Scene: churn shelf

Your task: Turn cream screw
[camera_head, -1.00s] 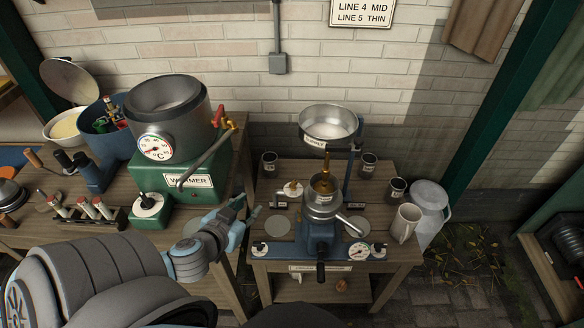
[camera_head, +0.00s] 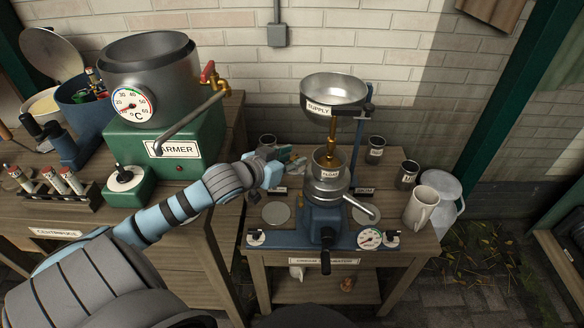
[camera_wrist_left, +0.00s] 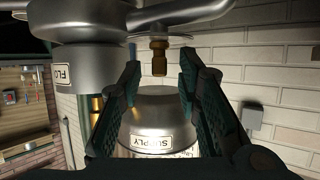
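The metal separator (camera_head: 322,218) stands on a blue base on the wooden table, with a FLOAT cup (camera_head: 327,172) and the SUPPLY bowl (camera_head: 334,92) above it. My left gripper (camera_head: 291,160) reaches in from the left, close beside the float cup. In the left wrist view, a small brass screw (camera_wrist_left: 159,56), apparently the cream screw, sticks out from a metal part. The two dark fingers (camera_wrist_left: 160,85) are open on either side of its end, with gaps showing. The SUPPLY bowl (camera_wrist_left: 158,115) lies behind them. In the head view the screw is hidden. My right gripper is out of view.
A green warmer (camera_head: 165,150) with a spout stands on the bench at left. A white mug (camera_head: 421,207) and dark cups (camera_head: 406,175) stand right of the separator. A crank handle (camera_head: 326,262) juts out at the front. A grey disc (camera_head: 276,212) lies left of the separator.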

